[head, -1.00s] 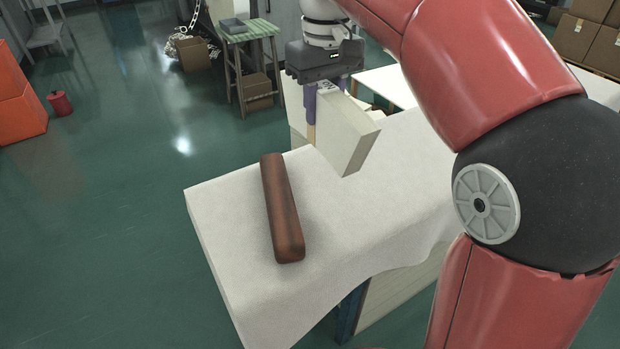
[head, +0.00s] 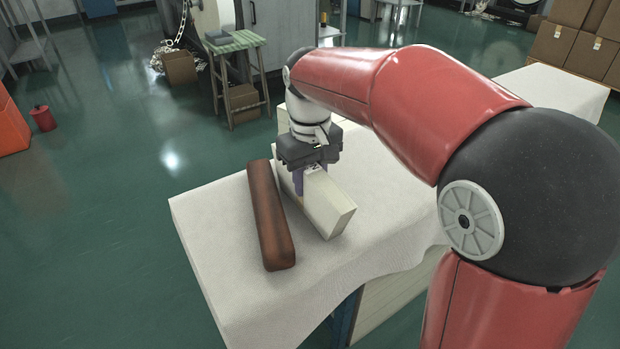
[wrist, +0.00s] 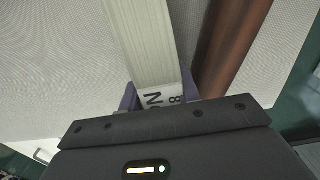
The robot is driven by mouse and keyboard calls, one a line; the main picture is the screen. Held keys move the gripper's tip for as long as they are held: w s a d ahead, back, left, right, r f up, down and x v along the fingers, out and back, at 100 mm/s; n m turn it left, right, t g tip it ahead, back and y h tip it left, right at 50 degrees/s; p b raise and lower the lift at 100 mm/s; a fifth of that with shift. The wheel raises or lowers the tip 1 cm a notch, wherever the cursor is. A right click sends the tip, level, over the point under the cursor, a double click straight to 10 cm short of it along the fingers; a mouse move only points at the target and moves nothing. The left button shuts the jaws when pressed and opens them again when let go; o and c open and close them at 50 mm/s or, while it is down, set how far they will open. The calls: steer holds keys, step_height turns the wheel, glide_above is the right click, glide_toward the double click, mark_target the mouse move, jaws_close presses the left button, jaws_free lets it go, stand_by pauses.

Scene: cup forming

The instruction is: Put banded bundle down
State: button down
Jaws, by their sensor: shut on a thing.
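The banded bundle (head: 331,207) is a flat, pale block held on its narrow edge, close above or on the white-covered table (head: 210,228); I cannot tell if it touches. My gripper (head: 311,182) points down and is shut on it. In the wrist view the bundle's pale, lined edge (wrist: 145,45) runs away between the purple fingers (wrist: 158,97). A white band with dark print (wrist: 162,98) shows there.
A long reddish-brown bar (head: 270,215) lies on the table just left of the bundle, roughly parallel, with a narrow gap. Clear cloth lies left of the bar and in front of the bundle. A green stool (head: 235,42) and brown boxes (head: 572,45) stand farther back.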

steer(key=c, duration=1)
jaws_free()
